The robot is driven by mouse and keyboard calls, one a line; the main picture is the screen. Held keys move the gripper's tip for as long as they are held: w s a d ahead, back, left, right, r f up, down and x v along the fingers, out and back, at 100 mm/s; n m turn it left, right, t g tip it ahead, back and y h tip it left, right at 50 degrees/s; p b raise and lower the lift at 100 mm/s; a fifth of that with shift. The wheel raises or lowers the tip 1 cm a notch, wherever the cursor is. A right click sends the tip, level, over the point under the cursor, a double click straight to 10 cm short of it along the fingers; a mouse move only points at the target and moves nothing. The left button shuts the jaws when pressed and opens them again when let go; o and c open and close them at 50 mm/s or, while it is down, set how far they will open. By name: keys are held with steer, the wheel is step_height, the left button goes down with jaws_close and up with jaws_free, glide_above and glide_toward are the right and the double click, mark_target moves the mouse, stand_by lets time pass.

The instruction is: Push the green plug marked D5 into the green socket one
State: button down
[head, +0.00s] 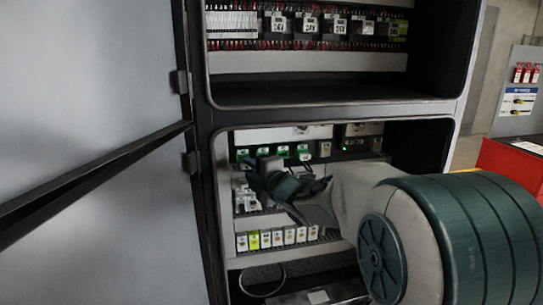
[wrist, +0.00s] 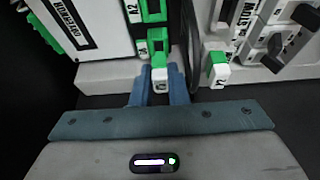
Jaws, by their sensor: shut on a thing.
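My gripper (wrist: 160,84) has its two blue fingers shut on a small plug (wrist: 159,74) with a white labelled face and green at its top. The mark on the plug is too small to read for certain. Directly above it in the wrist view is a green socket (wrist: 157,45), with another green part marked A2 (wrist: 153,12) higher up. The plug appears close to the socket; I cannot tell whether it has entered. In the head view, green sockets (head: 283,152) form a row in the lower cabinet bay, and my dark gripper (head: 272,178) reaches just below them, hiding the plug.
Another green-and-white plug (wrist: 217,70) hangs at the right of the wrist view, beside a black cable (wrist: 190,40). A white module (wrist: 90,28) stands left and switches (wrist: 270,45) right. A row of labelled units (head: 277,238) lies below my gripper. The cabinet door (head: 90,90) is open.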

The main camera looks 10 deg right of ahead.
steer(key=shift+w+b, duration=0.7)
steer(key=shift+w, duration=0.4)
stand_by(2.1)
steer(key=c, duration=1.3)
jaws_free()
steer(key=shift+c, duration=0.2)
steer(key=v, duration=1.3)
steer(key=s+d+f+m+g+h+p, duration=0.2)
steer(key=s+d+f+m+g+h, duration=0.55)
steer(key=m, duration=0.75)
steer(key=s+a+f+m+g+p, duration=0.1)
steer(key=s+a+f+m+g, duration=0.2)
steer(key=s, duration=0.4)
steer(key=s+a+f+m+g+p, duration=0.1)
steer(key=s+a+f+m+g, duration=0.2)
steer(key=s, duration=0.4)
steer(key=shift+s+a+f+m, duration=0.4)
steer(key=shift+a+m, duration=0.5)
steer(key=shift+a, duration=0.15)
